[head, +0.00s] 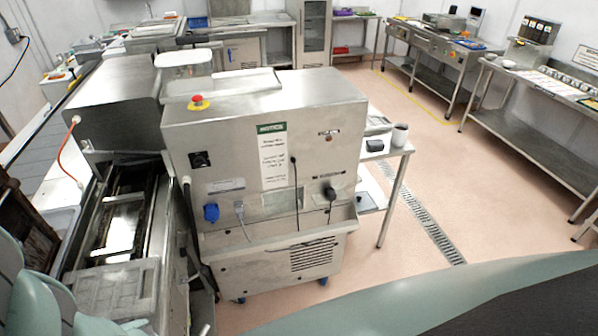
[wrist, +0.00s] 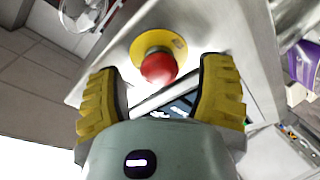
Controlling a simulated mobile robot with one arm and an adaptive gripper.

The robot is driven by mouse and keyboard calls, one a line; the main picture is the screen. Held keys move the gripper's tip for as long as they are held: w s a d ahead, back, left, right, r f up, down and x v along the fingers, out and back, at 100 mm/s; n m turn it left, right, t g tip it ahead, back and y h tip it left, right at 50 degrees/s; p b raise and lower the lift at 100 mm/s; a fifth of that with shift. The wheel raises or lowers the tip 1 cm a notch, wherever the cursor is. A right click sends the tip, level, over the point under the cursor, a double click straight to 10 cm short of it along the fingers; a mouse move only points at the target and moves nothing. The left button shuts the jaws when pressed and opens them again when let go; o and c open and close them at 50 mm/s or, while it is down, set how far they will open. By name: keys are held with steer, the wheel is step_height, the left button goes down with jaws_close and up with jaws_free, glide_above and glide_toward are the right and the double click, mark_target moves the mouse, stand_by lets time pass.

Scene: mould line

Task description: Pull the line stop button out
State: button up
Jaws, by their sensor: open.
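In the wrist view a red mushroom-shaped button (wrist: 158,68) on a round yellow base (wrist: 160,44) is fixed to a bare metal surface. My gripper (wrist: 163,64) is open, with its yellow padded fingers apart to the left and right of the button. I see no clear contact, and the depth between fingers and button is hard to judge. In the head view a red button (head: 197,101) on a yellow base stands on top of a steel machine cabinet (head: 230,115). I cannot tell whether it is the same button. My gripper does not show in the head view.
The cabinet carries a green-headed notice (head: 271,142), a black switch (head: 200,160) and a blue socket (head: 211,213). A conveyor (head: 118,235) runs along its left. A side table with a cup (head: 400,136) stands at right. The pink floor (head: 400,110) beyond is largely clear.

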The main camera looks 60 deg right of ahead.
steer(key=shift+w+a+f, duration=0.15)
steer(key=shift+w+a, duration=0.1)
steer(key=shift+a, duration=0.25)
steer(key=shift+d, duration=0.1)
jaws_close()
stand_by(0.3)
